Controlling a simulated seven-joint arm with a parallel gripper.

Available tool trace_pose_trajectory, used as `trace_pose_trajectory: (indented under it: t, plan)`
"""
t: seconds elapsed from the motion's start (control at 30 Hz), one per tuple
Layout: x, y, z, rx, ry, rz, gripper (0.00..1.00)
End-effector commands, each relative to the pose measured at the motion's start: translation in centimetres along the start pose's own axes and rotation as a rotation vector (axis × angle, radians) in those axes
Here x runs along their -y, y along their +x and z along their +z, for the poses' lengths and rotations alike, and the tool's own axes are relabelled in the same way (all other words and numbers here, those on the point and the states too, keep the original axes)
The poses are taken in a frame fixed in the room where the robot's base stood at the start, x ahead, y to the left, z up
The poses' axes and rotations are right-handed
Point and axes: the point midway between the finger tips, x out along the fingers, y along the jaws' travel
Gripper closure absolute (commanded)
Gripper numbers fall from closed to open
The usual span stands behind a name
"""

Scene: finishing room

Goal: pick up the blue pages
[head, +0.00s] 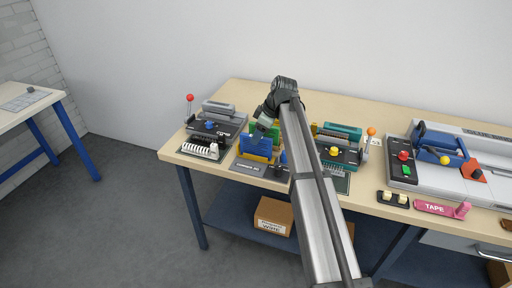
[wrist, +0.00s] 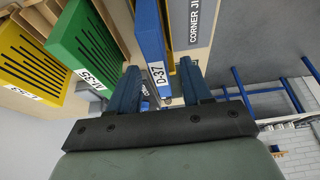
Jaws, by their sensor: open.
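The blue pages (wrist: 149,30) show in the wrist view as a thick blue slab with a white label reading D-37. In the head view the blue pages (head: 254,147) stand upright near the front of the bench, left of my arm. My gripper (wrist: 159,76) is open, with its two dark blue fingers apart.
A green slab (wrist: 82,45) and a yellow slotted slab (wrist: 30,62) stand left of the blue one in the wrist view. A grey machine with a red-knobbed lever (head: 220,120) is to the left. A teal machine (head: 342,135) is right of my arm. Bare bench (head: 245,93) lies behind.

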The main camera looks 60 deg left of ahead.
Motion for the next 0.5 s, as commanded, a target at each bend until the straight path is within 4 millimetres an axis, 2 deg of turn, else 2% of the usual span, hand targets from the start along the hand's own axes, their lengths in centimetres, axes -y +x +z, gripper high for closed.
trace_pose_trajectory:
  t: [0.2,0.5]
  plan:
    - [-0.1,2.8,0.1,0.001,0.0,-0.001,0.51]
    - [-0.1,3.1,0.1,0.0,0.0,0.001,0.51]
